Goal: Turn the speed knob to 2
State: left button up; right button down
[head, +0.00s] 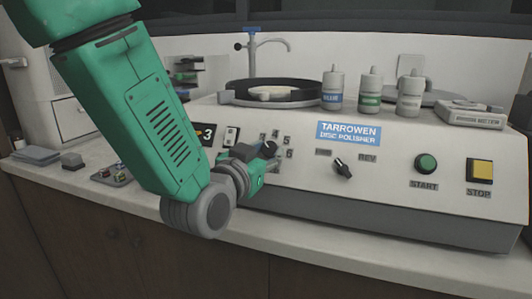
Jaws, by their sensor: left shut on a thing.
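The disc polisher (440,140) is a pale machine with a sloped front panel and a blue TARROWEN label. My left gripper (266,154) is at the dial on the left part of the panel, shut on the speed knob (269,147). The knob shows only as a small dark part; most of it and its pointer are hidden by the gripper. Small numerals, including 5 and 6, show around the dial's top and right; the left side is covered. My right gripper is out of view.
Right of the dial are a black selector knob (343,168), a green START button (426,164) and a yellow STOP button (480,171). Several bottles (370,90) and a polishing bowl (232,97) are on top. A small tray (112,174) lies on the counter at left.

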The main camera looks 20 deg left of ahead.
pick_arm(q)
jog(key=shift+a+f, duration=0.1)
jog(key=shift+f, duration=0.15)
grip_shut()
jog(key=shift+s+d+n+y, duration=0.1)
jog(key=shift+d+n+y, duration=0.25)
jog(key=shift+n+y, duration=0.35)
jog(key=shift+n, duration=0.5)
grip_release()
jog(key=n+y, duration=0.2)
jog(key=n, duration=0.1)
jog(key=shift+y+p, duration=0.3)
jog(key=shift+p, duration=0.05)
jog(key=n+y, duration=0.1)
jog(key=n, duration=0.1)
jog(key=n+y+p, duration=0.1)
jog(key=n, duration=0.1)
jog(key=shift+d+n+g, duration=0.2)
jog(key=shift+n+g, duration=0.1)
jog(key=shift+g, duration=0.1)
jog(key=shift+n+g+y+p, duration=0.4)
jog(key=shift+n+y+p, duration=0.1)
jog(key=shift+n+y, duration=0.5)
jog(key=shift+f+n, duration=0.1)
jog(key=shift+n, duration=0.2)
